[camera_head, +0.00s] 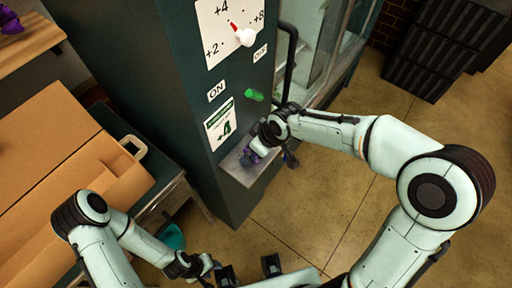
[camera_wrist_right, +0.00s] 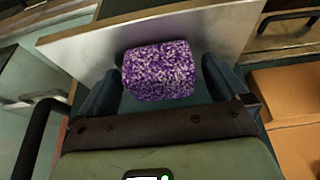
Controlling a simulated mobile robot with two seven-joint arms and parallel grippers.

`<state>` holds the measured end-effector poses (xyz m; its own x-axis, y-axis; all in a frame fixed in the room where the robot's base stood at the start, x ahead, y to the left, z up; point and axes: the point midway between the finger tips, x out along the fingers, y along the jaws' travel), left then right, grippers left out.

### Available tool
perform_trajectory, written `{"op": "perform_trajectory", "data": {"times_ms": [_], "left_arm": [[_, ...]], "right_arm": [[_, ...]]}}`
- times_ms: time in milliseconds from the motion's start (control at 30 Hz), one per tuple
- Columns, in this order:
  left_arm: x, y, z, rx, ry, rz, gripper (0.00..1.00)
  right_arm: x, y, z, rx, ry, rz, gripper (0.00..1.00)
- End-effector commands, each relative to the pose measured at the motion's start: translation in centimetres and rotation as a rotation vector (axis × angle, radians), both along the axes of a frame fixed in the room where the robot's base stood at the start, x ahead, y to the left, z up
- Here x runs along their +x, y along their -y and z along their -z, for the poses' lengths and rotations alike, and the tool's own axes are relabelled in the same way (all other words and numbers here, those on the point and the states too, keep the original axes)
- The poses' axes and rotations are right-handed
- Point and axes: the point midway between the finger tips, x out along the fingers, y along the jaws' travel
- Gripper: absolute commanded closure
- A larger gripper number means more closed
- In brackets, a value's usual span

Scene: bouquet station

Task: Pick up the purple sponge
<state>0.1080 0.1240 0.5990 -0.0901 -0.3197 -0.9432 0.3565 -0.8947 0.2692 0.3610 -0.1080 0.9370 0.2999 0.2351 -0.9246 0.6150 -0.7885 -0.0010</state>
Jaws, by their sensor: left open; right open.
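The purple sponge (camera_wrist_right: 158,70), a speckled block, rests on a grey metal ledge (camera_wrist_right: 75,48) in the right wrist view. My right gripper (camera_wrist_right: 160,64) is open, with one finger on each side of the sponge and a visible gap at both sides. In the head view the sponge (camera_head: 249,158) is a small purple patch on the ledge (camera_head: 236,175), partly hidden by my right gripper (camera_head: 259,148). My left gripper (camera_head: 248,268) is open and empty at the bottom of the head view, well away from the ledge.
A dark green cabinet (camera_head: 160,62) rises behind the ledge, with a dial (camera_head: 230,30), ON and OFF labels and a green knob (camera_head: 254,95). A cardboard box (camera_head: 50,150) lies at left. Dark crates (camera_head: 437,45) stand at upper right. Floor is clear at right.

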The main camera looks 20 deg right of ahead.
Motion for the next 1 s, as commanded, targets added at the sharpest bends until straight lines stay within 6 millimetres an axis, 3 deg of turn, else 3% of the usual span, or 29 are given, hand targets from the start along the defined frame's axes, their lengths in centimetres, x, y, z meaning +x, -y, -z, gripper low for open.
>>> {"op": "perform_trajectory", "data": {"times_ms": [233,400,767,1000], "left_arm": [[0.0,0.0,0.0,0.0,0.0,0.0,0.54],[0.0,0.0,0.0,0.0,0.0,0.0,0.54],[0.0,0.0,0.1,0.0,0.0,0.0,0.54],[0.0,0.0,0.0,0.0,0.0,0.0,0.54]], "right_arm": [[0.1,0.0,0.1,0.0,0.001,0.0,0.0],[0.1,0.0,0.1,0.0,0.001,0.0,0.53],[0.0,0.0,-0.1,0.001,0.002,0.0,0.53],[-0.2,0.2,-2.5,0.001,0.006,0.0,0.53]]}}
